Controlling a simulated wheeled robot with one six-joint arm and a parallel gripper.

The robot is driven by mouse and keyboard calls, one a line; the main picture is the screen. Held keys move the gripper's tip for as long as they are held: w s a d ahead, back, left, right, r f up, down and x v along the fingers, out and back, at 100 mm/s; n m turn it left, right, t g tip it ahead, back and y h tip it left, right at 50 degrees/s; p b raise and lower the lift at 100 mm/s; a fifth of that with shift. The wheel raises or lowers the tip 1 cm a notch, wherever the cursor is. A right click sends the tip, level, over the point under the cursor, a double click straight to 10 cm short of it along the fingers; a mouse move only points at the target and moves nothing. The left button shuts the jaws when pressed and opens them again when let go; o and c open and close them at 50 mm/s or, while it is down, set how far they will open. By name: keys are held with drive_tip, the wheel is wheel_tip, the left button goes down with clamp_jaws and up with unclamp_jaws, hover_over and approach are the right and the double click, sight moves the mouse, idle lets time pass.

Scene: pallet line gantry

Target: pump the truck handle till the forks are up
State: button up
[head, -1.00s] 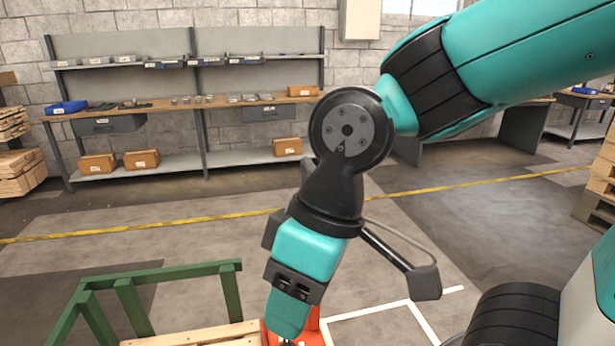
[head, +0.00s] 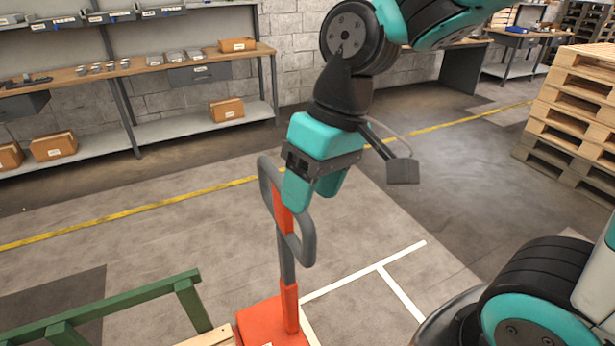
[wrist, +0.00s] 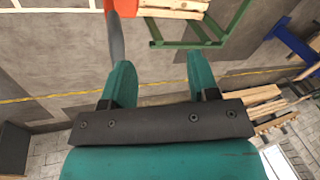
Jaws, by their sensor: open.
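The truck's handle is a grey loop (head: 303,248) with an orange middle, on an upright grey shaft (head: 285,255) rising from the orange truck body (head: 262,322). My gripper (head: 312,190) is open beside the upper part of the loop, its fingers overlapping it in the head view. In the wrist view my gripper (wrist: 160,75) has nothing between its fingers. There a grey part of the handle (wrist: 115,40) passes by the left finger, with orange above it. I cannot tell if they touch. The forks are not visible.
A green frame (head: 120,305) and a bit of wooden pallet (head: 212,338) lie left of the truck. Stacked pallets (head: 575,110) stand at the right. A workbench with shelves (head: 130,75) lines the back wall. The floor between is clear, with white and yellow lines.

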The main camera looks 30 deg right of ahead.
drive_tip(key=w+d+r+m+h+p, duration=0.1)
drive_tip(key=w+d+r+m+p, duration=0.15)
drive_tip(key=w, duration=0.25)
drive_tip(key=w+d+r+m+p, duration=0.2)
drive_tip(key=w+d+p, duration=0.15)
drive_tip(key=w, duration=0.25)
drive_tip(key=x, duration=1.7)
drive_tip(key=shift+s+d+f+p, duration=0.2)
drive_tip(key=shift+s+f+p, duration=0.05)
drive_tip(key=shift+f+p, duration=0.05)
drive_tip(key=shift+c, duration=0.3)
drive_tip(key=c, duration=0.8)
